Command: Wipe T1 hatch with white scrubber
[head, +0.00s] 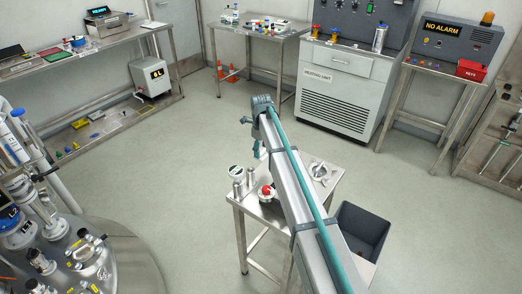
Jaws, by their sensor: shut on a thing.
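My arm rises from the bottom right of the head view to a joint near the picture's middle, then turns down behind its own link. My gripper is hidden there, and I cannot see its fingers or what they hold. No white scrubber can be made out. A steel vessel top (125,262) with several fittings and ports fills the lower left. I cannot make out a T1 label, so I cannot tell which part is the T1 hatch.
A small steel table (291,219) under my arm bears metal cylinders, a red-topped item (266,192) and a silver fitting (319,171). A dark bin (362,230) stands to its right. Benches and a heating unit (338,95) line the back. The floor between is clear.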

